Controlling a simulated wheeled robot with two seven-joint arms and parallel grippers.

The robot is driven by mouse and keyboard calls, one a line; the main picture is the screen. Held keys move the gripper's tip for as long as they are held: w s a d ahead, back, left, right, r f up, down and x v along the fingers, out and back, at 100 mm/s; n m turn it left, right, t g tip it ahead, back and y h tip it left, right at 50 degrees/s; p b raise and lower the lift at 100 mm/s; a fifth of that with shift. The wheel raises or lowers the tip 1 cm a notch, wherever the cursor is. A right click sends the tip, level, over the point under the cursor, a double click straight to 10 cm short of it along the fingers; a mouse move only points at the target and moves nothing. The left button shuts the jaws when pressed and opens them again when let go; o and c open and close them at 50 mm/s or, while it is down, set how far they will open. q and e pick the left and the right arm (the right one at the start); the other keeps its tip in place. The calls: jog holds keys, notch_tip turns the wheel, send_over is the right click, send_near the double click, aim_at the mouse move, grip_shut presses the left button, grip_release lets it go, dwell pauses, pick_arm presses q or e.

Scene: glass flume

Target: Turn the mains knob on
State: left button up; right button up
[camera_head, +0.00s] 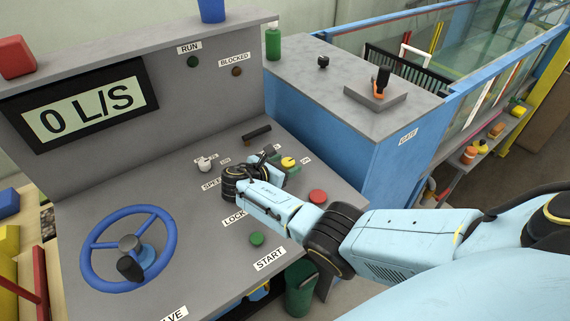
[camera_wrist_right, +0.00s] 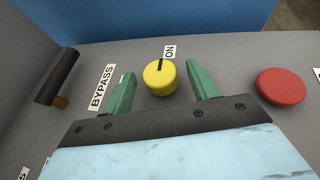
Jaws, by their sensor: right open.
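A round yellow knob (camera_wrist_right: 160,77) with a black pointer mark sits on the grey panel, and it also shows in the head view (camera_head: 288,162). Its mark points to the top of the wrist view, towards the side of an ON label (camera_wrist_right: 169,51). I take it to be the mains knob; no MAINS label is readable. My right gripper (camera_wrist_right: 159,88) is open, with one green finger on each side of the knob. Gaps show between the fingers and the knob. The right gripper (camera_head: 281,163) partly covers this area in the head view. My left gripper is not in view.
A red button (camera_head: 318,196) and a BYPASS label (camera_wrist_right: 102,87) flank the gripper. A black-handled lever (camera_wrist_right: 58,76) stands further left. A pale knob (camera_head: 204,163), green START button (camera_head: 257,238) and blue handwheel (camera_head: 86,259) share the panel. The display (camera_head: 82,104) reads 0 L/S.

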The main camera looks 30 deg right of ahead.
jog(key=p+v, duration=0.1)
jog(key=v, duration=1.2)
jog(key=shift+p, duration=0.35)
